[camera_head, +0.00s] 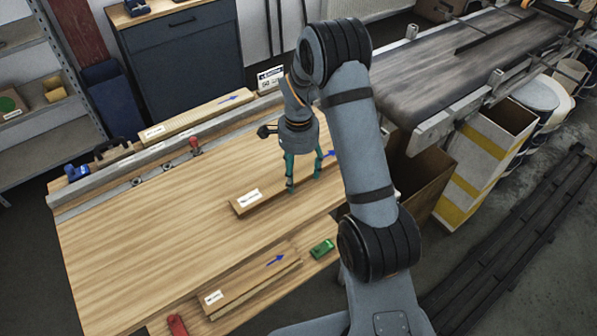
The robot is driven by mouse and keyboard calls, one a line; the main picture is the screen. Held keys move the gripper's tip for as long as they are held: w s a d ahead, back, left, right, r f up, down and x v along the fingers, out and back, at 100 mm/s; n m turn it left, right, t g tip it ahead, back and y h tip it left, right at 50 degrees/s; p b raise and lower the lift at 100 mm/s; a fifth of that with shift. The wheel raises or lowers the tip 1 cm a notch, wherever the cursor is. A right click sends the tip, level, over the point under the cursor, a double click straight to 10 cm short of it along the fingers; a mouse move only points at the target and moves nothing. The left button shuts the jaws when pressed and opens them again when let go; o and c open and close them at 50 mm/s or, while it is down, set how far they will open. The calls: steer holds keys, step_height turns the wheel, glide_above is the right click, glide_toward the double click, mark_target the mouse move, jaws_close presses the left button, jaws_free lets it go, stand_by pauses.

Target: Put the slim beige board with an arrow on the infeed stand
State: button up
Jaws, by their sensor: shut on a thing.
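My gripper (304,184) points down over the wooden bench and is shut on a slim tan board (268,196). The board has a white label (249,199) at its left end and a blue arrow (330,153) toward its right end. It lies low over or on the bench top; I cannot tell whether it touches. My arm hides its right end. A lighter beige board (190,117) with a label and blue arrow lies along the bench's back edge. A browner board (245,284) with a label and arrow lies at the front. I cannot clearly identify the infeed stand.
The bench top (130,235) is clear at left. A metal rail (125,173) with clamps runs along its back. A green object (321,248) and a red one (177,325) lie at the front. A dark conveyor (430,80) and an open brown box (418,180) stand right.

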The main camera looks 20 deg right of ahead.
mark_target(299, 175)
steer(key=o, duration=1.5)
steer(key=shift+c, duration=0.2)
steer(key=shift+r, duration=0.1)
step_height(299, 175, up, 12)
step_height(299, 175, down, 11)
steer(key=shift+f+p, duration=0.2)
steer(key=shift+p, duration=0.1)
steer(key=shift+f, duration=0.35)
steer(key=shift+r+b, duration=0.4)
steer(key=shift+r, duration=1.05)
